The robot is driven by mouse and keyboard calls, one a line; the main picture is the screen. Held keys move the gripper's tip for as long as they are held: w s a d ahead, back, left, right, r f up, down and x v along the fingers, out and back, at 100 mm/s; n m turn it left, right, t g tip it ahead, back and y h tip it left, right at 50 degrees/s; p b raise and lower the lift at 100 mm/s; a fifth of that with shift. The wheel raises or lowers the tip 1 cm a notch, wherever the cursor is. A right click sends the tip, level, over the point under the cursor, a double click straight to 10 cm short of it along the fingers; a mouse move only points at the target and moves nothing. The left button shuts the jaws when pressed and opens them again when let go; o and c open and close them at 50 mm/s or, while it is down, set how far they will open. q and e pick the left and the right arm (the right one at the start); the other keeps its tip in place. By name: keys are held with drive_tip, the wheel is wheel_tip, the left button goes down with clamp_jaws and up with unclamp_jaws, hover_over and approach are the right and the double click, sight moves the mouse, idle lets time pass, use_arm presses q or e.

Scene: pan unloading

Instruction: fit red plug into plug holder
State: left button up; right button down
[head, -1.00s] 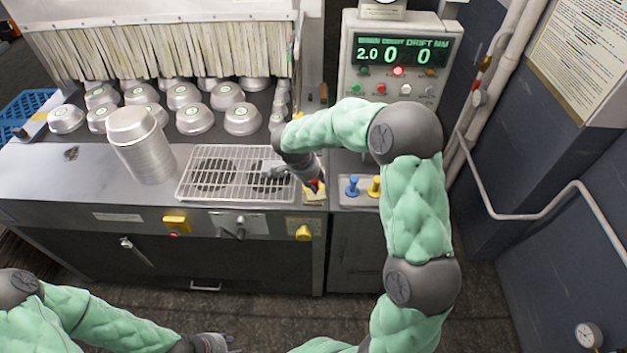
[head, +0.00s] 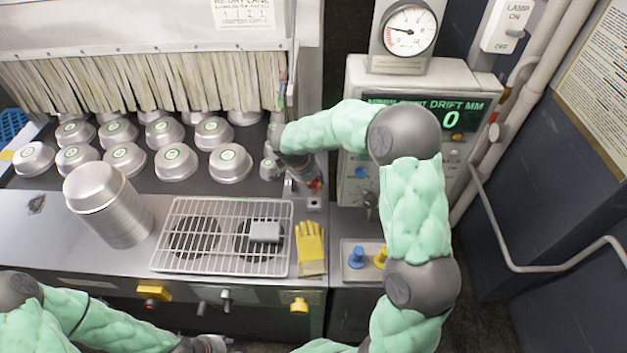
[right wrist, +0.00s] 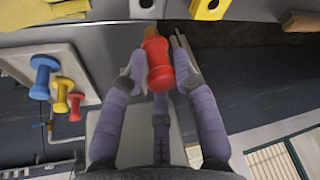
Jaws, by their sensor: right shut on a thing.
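My right gripper (right wrist: 157,85) is shut on a red plug (right wrist: 160,65), which sits between its purple fingers in the right wrist view. In the head view the held red plug (head: 317,185) is small and partly hidden by the wrist, above the bench's right end. A pale plate (head: 348,275) to the right of the bench carries a blue plug (head: 357,257) and a yellow plug (head: 380,257). The right wrist view shows another red plug (right wrist: 75,105) beside them. I cannot tell which part is the plug holder. My left gripper (head: 212,344) is cut off at the bottom edge.
A wire rack (head: 185,262) with a grey block (head: 265,231) on it lies on the bench. A yellow glove (head: 310,248) lies right of it. A stack of pans (head: 118,222) and several upturned pans (head: 175,163) stand left and behind. A control box (head: 362,100) rises behind my right arm.

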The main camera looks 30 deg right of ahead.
drive_tip(key=shift+w+d+f, duration=0.1)
drive_tip(key=shift+w+d, duration=0.1)
drive_tip(key=shift+w, duration=0.1)
use_arm(q)
drive_tip(key=shift+w+d, duration=0.1)
drive_tip(key=shift+w, duration=0.1)
use_arm(e)
drive_tip(key=shift+s+f, duration=0.1)
drive_tip(key=shift+a+f, duration=0.1)
drive_tip(key=shift+f, duration=1.25)
drive_tip(key=shift+f+b, duration=0.6)
drive_tip(key=shift+b, duration=0.1)
use_arm(q)
drive_tip(key=shift+f, duration=0.65)
drive_tip(key=shift+f+b, duration=0.35)
drive_tip(key=shift+f, duration=0.05)
drive_tip(key=shift+f+b, duration=2.25)
use_arm(e)
drive_tip(key=shift+f, duration=1.6)
